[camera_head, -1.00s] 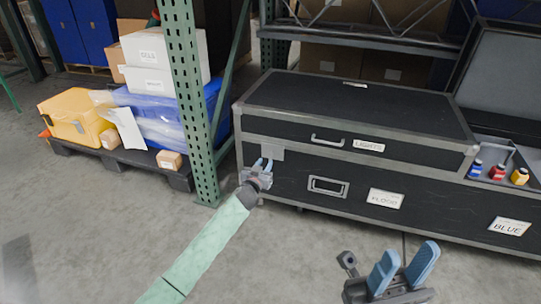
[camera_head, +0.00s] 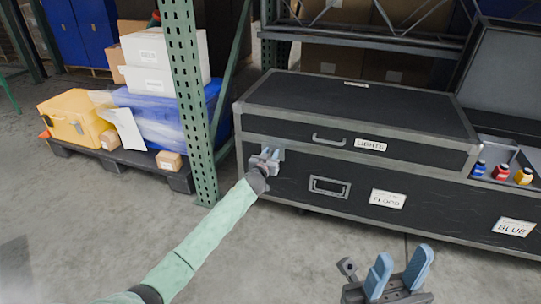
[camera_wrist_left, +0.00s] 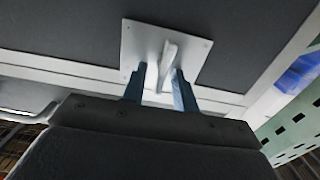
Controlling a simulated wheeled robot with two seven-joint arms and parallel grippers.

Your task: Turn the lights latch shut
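The black LIGHTS case (camera_head: 360,115) has grey metal edges, a shut lid and a LIGHTS label on its front. Its latch is a pale square plate with a raised tab (camera_wrist_left: 168,50), near the left end of the case front. My left gripper (camera_head: 268,155) is at that latch and hides most of it in the head view. In the left wrist view the two blue fingers (camera_wrist_left: 160,88) stand apart on either side of the tab's lower end; I cannot tell whether they touch it. My right gripper (camera_head: 398,275) is open and empty, low in front of the case.
A green upright post (camera_head: 190,100) stands just left of the case. Left of it, a dark pallet (camera_head: 120,165) holds a yellow case, boxes and a blue wrapped load. An open case with small coloured bottles (camera_head: 500,172) is at right. The floor in front is clear.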

